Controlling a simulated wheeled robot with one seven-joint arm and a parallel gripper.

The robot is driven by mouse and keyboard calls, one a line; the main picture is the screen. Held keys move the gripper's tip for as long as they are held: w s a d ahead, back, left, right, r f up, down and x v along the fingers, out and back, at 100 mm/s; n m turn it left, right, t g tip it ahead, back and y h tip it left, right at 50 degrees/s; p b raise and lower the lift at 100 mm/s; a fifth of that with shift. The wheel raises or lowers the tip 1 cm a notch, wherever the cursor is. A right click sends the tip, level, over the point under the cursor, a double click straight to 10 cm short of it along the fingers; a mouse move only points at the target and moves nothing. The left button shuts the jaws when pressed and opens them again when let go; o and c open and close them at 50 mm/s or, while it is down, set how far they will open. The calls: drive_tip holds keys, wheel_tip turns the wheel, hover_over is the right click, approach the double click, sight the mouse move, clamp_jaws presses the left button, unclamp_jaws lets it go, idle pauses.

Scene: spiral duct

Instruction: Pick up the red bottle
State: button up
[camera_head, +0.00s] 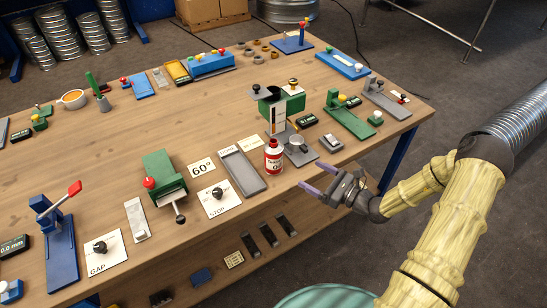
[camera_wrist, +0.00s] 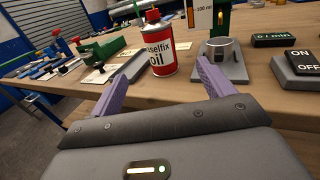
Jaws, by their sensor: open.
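The red bottle (camera_head: 273,157) is a small oil bottle with a white label, standing upright on the wooden workbench near its front edge. In the wrist view it (camera_wrist: 160,48) stands ahead of my gripper, a little left of the middle between the fingers. My gripper (camera_head: 318,191) is open and empty, with purple fingers, off the front edge of the bench to the right of the bottle. In the wrist view the fingers (camera_wrist: 166,85) are spread apart, and the bottle lies beyond their tips, not between them.
An ON/OFF block (camera_wrist: 298,68) is farther right. The bench's front edge (camera_head: 300,190) lies near my gripper.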

sight(281, 158)
drive_tip(key=p+x, duration=0.2)
drive_tip(key=x, duration=0.8)
drive_tip(key=shift+w+a, duration=0.2)
drive_tip(key=shift+a, duration=0.1)
drive_tip(key=shift+a, duration=0.1)
drive_tip(key=shift+w+a+p, duration=0.2)
drive_tip(key=shift+a+p, duration=0.05)
drive_tip(key=shift+p, duration=0.15)
drive_tip(key=p+x, duration=0.1)
drive_tip(key=x, duration=0.3)
drive_tip(key=shift+w+a+f, duration=0.1)
drive_tip(key=shift+a, duration=0.1)
drive_tip(key=c, duration=1.2)
